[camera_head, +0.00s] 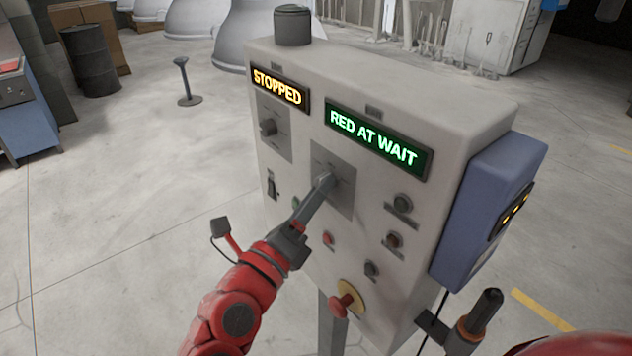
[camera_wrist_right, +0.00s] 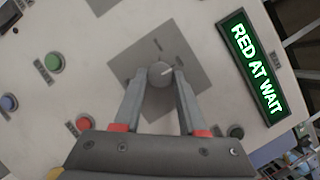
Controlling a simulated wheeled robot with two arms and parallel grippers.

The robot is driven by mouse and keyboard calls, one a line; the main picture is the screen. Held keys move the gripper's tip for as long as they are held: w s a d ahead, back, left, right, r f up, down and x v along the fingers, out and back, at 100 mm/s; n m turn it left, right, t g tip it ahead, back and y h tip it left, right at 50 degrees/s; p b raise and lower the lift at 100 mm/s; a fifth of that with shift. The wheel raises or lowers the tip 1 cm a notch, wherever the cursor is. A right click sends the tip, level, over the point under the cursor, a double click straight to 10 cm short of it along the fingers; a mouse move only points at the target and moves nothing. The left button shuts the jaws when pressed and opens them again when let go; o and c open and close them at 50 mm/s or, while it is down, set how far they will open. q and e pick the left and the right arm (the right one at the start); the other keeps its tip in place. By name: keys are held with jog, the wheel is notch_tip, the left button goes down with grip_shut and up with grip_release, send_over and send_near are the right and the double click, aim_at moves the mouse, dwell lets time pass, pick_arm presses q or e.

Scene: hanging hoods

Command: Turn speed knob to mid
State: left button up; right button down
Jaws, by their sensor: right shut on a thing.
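A knob on a grey square plate (camera_head: 346,201) sits below the green "RED AT WAIT" display on the control panel. My right gripper (camera_head: 325,182) reaches it in the head view and hides most of it. In the right wrist view the round grey knob (camera_wrist_right: 160,73) lies between the two fingertips (camera_wrist_right: 160,80), which are shut on it. Its white pointer mark points toward the display side. A second knob (camera_head: 268,127) sits below the yellow "STOPPED" display, untouched. My left gripper is not in view.
The panel box (camera_head: 420,95) carries several small buttons and a red emergency button (camera_head: 343,304) on yellow below my right gripper. A blue box (camera_head: 485,210) is fixed to its right side. Open floor (camera_head: 110,210) lies left, with a small stand (camera_head: 185,85).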

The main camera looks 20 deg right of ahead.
jog(key=shift+r+n+p, duration=0.1)
jog(key=shift+n+p, duration=0.2)
jog(key=shift+n, duration=0.1)
jog(key=shift+c, duration=2.4)
grip_release()
